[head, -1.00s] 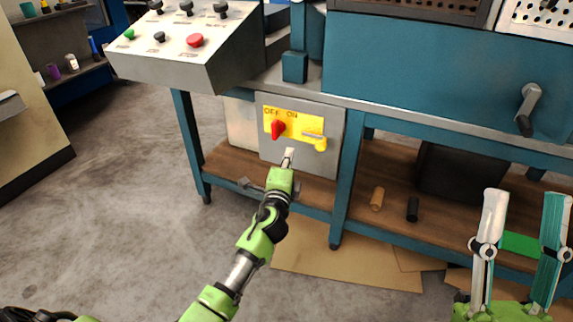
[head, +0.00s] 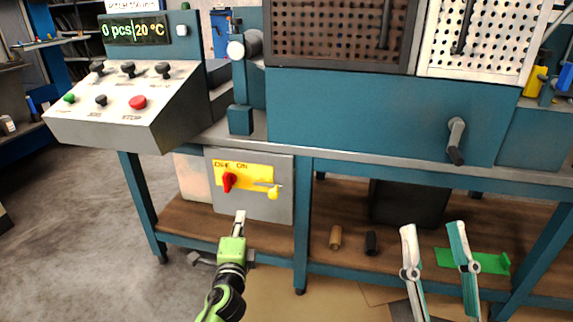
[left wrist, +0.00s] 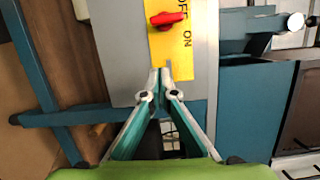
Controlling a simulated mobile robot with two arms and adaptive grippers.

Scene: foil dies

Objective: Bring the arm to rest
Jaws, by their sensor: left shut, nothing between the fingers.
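My left gripper (head: 240,215) is shut and empty, just below the red rotary knob (head: 229,181) on the yellow plate (head: 245,172) of a grey switch box (head: 285,170). In the left wrist view its fingertips (left wrist: 161,73) meet at the lower edge of the yellow plate (left wrist: 180,55), apart from the red knob (left wrist: 167,19). The words OFF and ON are printed on the plate. My right gripper (head: 433,226) is open and empty at the lower right, in front of the bench's lower shelf. Whether the left fingertips touch the box is unclear.
A blue bench (head: 380,120) with a sloped control panel (head: 115,110) stands ahead. Its display (head: 135,31) reads 0 pcs and 20 °C. A crank handle (head: 456,140) juts out at right. A brown cylinder (head: 336,237), a black cylinder (head: 371,243) and a green part (head: 490,262) lie low.

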